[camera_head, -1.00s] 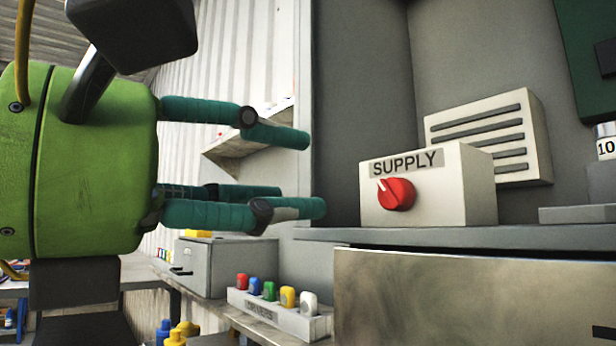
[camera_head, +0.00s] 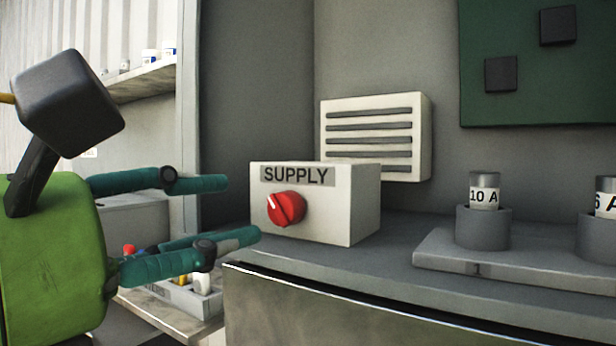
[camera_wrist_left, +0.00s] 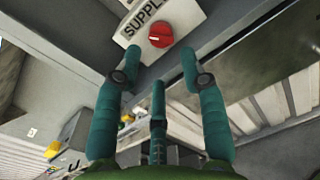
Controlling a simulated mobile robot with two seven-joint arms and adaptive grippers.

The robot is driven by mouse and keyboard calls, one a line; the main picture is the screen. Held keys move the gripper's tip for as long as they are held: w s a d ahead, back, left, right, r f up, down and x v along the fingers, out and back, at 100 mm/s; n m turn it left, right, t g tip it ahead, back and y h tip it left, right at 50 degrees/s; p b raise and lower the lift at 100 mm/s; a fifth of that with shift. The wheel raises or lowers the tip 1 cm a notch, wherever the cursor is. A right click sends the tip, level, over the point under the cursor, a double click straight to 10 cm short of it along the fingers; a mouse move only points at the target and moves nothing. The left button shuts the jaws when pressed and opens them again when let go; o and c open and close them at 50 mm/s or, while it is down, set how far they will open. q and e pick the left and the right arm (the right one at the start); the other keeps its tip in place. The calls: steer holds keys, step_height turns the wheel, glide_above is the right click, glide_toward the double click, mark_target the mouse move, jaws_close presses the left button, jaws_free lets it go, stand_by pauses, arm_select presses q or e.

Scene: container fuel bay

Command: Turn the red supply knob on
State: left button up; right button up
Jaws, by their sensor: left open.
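The red supply knob (camera_head: 286,208) sits on the front of a white box labelled SUPPLY (camera_head: 345,205). A pale mark on the knob slants toward upper left. In the left wrist view the knob (camera_wrist_left: 161,34) shows beyond the fingertips, toward the top. My left gripper (camera_head: 243,209) is open and empty, with teal fingers, just left of the knob. One finger is above the knob's height and the others below it. The fingers are apart from the knob, with a small gap in the picture. My right gripper is not in view.
The box stands on a grey shelf (camera_head: 400,262) before a slatted vent (camera_head: 375,140). Right of it are fuse holders with a 10 A fuse (camera_head: 484,190). A green panel (camera_head: 525,65) hangs on the back wall.

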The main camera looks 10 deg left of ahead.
mark_target(279, 209)
arm_select(q)
steer(key=shift+p+x, duration=0.7)
steer(key=shift+x, duration=2.85)
steer(key=shift+f, duration=0.1)
jaws_close()
